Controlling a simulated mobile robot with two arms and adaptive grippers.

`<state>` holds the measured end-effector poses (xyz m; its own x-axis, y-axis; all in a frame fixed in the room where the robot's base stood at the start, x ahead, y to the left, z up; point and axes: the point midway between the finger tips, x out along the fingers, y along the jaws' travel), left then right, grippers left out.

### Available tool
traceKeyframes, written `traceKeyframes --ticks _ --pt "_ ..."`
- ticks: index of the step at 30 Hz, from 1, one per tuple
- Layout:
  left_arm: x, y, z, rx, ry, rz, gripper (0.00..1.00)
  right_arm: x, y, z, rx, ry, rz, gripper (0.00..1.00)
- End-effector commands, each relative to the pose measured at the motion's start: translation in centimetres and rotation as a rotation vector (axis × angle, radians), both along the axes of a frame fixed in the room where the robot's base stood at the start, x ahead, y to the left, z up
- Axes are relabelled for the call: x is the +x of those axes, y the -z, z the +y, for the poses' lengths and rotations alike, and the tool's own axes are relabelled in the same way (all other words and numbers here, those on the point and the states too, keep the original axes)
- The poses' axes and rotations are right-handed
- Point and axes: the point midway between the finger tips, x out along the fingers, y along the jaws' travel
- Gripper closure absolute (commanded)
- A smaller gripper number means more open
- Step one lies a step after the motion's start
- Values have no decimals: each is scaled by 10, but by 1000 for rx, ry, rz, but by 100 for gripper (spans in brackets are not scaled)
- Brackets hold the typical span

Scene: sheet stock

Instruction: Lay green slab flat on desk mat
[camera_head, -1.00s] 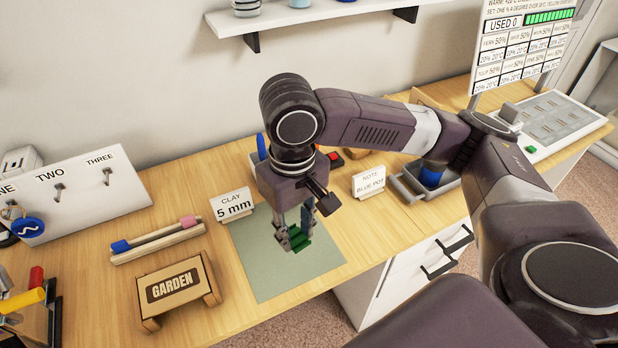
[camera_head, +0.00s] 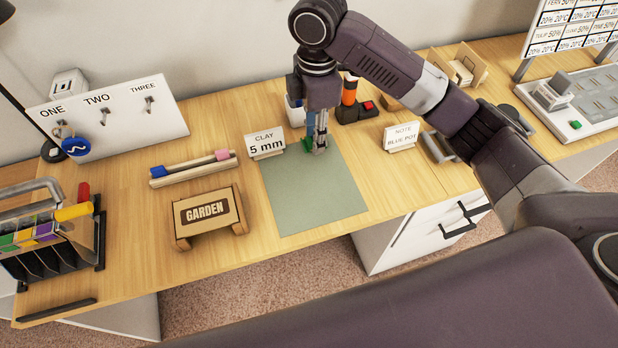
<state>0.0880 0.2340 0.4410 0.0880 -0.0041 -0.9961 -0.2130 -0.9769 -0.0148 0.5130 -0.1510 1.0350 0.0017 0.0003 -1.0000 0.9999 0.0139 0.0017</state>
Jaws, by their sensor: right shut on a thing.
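The grey-green desk mat (camera_head: 315,204) lies flat on the wooden desk, its front and middle bare. My right gripper (camera_head: 316,149) points down over the mat's back edge, just right of the clay sign. It is shut on the green slab (camera_head: 307,146), which shows only as a small green patch at the fingers' left side. The fingers hide most of the slab, so its tilt and whether it touches the mat are unclear. My left gripper is out of view.
The "CLAY 5 mm" sign (camera_head: 266,145) stands at the mat's back left corner. The "GARDEN" block (camera_head: 208,215) and a pen holder (camera_head: 194,169) are left of the mat. The "BLUE POT" note (camera_head: 400,136) stands to the right. An orange-and-black item (camera_head: 349,97) stands behind.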

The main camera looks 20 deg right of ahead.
Motion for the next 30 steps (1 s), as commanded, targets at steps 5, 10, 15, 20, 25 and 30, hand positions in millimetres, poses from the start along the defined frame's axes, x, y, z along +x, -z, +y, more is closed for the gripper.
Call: traceKeyframes --ticks 5,10,15,20,25,30 --pt "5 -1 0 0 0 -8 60 -1 26 1 -1 -23 9 94" --pt "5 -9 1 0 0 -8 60 -1 69 0 -2 -21 10 94" --pt "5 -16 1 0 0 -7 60 -1 114 0 -2 -20 8 94" --pt "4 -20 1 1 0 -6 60 0 145 -1 -3 -20 4 94" --pt "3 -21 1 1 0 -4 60 0 159 0 0 -21 3 94" --pt "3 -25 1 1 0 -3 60 0 184 0 -2 -20 5 94"
